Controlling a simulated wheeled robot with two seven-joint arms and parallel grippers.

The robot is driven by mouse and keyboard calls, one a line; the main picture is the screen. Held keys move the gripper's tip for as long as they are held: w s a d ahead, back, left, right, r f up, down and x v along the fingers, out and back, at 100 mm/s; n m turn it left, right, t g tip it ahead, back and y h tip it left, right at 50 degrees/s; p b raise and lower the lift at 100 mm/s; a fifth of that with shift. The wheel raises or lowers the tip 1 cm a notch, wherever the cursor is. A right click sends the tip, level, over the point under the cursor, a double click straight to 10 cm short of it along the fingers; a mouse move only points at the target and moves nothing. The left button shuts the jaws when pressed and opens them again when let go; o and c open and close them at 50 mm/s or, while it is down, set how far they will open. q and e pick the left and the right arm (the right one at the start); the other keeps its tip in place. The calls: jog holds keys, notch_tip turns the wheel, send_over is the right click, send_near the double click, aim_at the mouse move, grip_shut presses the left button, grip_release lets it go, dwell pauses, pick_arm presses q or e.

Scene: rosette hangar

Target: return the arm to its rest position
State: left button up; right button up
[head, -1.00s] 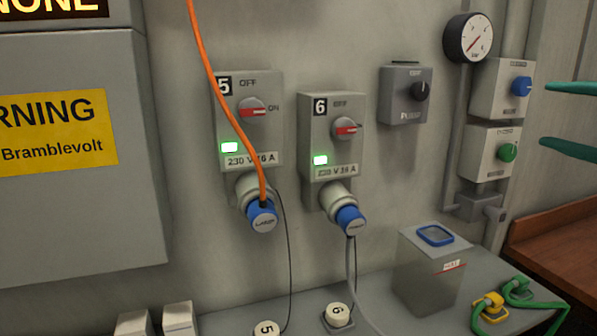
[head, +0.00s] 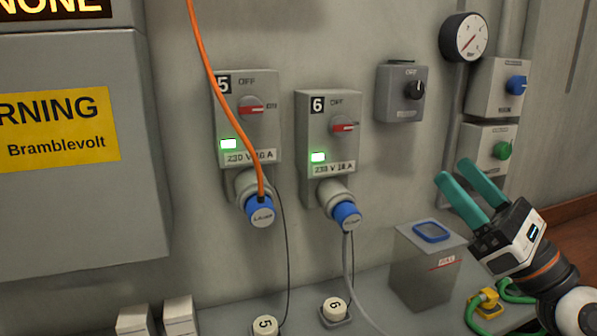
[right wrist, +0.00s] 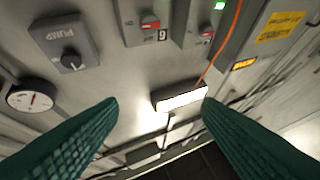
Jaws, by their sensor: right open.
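My right gripper (head: 460,180) is at the right side of the head view, with its two green fingers apart and nothing between them. It is in the air in front of the wall, over the right part of the shelf, and its arm comes in from the lower right. In the right wrist view its fingers (right wrist: 160,115) stand wide apart at the left and right, with the wall and a bright lamp (right wrist: 180,99) showing between them. My left gripper is in neither view.
Socket box 5 (head: 246,138) holds a blue plug with an orange cable; socket box 6 (head: 328,138) holds another blue plug. A grey box with a blue-rimmed lid (head: 422,275) stands on the shelf near my gripper. Green cables (head: 515,297) lie beside it. A gauge (head: 463,38) is above.

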jog(key=w+d+f+m+t+h, duration=0.1)
jog(key=d+f+m+t+h, duration=0.15)
jog(key=f+m+h, duration=0.9)
jog(key=w+d+f+m+t+h, duration=0.1)
jog(key=d+f+m+h, duration=0.55)
jog(key=m, duration=0.95)
jog(key=s+a+f+m+g+h, duration=0.1)
jog(key=s+f+m+g+h, duration=0.15)
jog(key=f+m+g, duration=0.4)
jog(key=s+a+f+m+g+h, duration=0.1)
jog(key=s+f+m+g, duration=0.15)
jog(key=f, duration=0.75)
jog(key=s+a+f+m+g+y, duration=0.25)
jog(key=s+a+f+g, duration=0.2)
jog(key=s+f, duration=0.4)
jog(key=s+a+f+m+g+y, duration=0.25)
jog(key=s+f+m+g, duration=0.2)
jog(key=s+f, duration=0.4)
notch_tip(320, 180, down, 22)
jog(key=s+g+p, duration=0.2)
jog(key=s, duration=0.1)
jog(key=s+d+f+n+g+p, duration=0.1)
jog(key=s+d+f+p, duration=0.1)
jog(key=s+f, duration=1.2)
jog(key=shift+s+f+h, duration=0.25)
jog(key=shift+s+h, duration=0.2)
jog(key=shift+s, duration=0.6)
